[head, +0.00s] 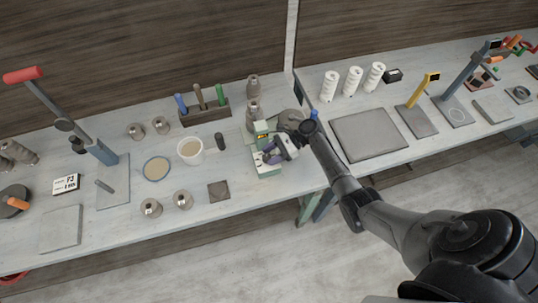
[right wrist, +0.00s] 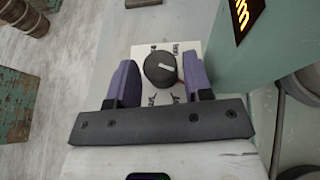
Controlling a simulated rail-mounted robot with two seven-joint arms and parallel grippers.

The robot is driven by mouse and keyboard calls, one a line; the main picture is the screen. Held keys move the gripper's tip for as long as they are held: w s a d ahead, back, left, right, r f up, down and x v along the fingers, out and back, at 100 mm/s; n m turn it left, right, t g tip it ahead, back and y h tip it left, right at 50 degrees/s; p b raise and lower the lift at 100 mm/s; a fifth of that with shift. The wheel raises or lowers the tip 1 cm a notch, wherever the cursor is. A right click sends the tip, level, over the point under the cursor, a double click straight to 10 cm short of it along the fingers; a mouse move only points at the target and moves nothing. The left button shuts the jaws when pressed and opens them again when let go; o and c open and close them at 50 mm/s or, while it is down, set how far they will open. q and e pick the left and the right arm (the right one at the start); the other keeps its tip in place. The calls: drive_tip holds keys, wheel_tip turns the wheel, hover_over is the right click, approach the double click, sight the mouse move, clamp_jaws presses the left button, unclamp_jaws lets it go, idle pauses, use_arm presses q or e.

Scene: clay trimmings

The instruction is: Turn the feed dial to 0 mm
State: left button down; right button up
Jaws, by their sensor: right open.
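The feed dial (right wrist: 160,68) is a round black knob with a white pointer line, on a pale panel (right wrist: 150,99) with small dark markings around it. The pointer lies roughly sideways across the knob in the right wrist view; I cannot read the markings. My right gripper (right wrist: 159,62) is open, its purple fingers on either side of the dial with gaps between. In the head view, my right gripper (head: 275,151) is at the front of the small green machine (head: 267,169) and covers the dial. My left gripper is out of view.
A dark square tile (head: 218,191) lies left of the machine.

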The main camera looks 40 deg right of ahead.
drive_tip(key=v, duration=1.3)
